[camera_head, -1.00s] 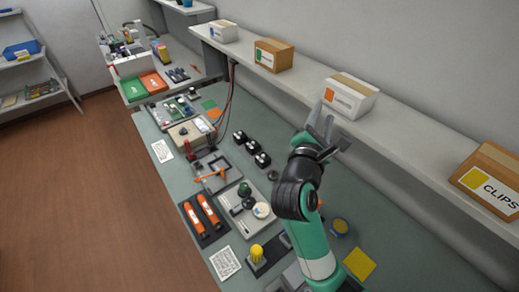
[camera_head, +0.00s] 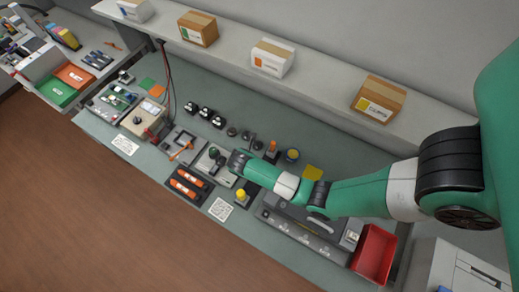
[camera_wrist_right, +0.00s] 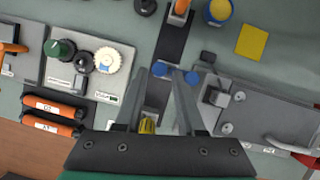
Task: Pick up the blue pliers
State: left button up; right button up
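My right gripper (camera_wrist_right: 170,72) points down over the bench with its two grey fingers apart, and I see nothing held between them. Two small blue parts (camera_wrist_right: 191,77) show by the fingertips in the right wrist view; I cannot tell whether they belong to the blue pliers. No whole pliers can be made out in either view. In the head view my right arm reaches in from the right, and its wrist hides its fingers and the spot under them. My left gripper is not in view.
Beside my gripper are a yellow-topped tool (camera_head: 241,195), a grey plate with round knobs (camera_wrist_right: 117,57) and orange cylinders (camera_head: 189,183). A grey device (camera_head: 300,231) and a red bin (camera_head: 373,256) stand to the right. A shelf with boxes (camera_head: 272,57) runs behind.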

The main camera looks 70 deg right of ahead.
jog(key=b+x, duration=0.2)
jog(key=x, duration=0.5)
jog(key=shift+d+f, duration=0.15)
jog(key=shift+f, duration=0.05)
grip_shut()
dwell(1.2)
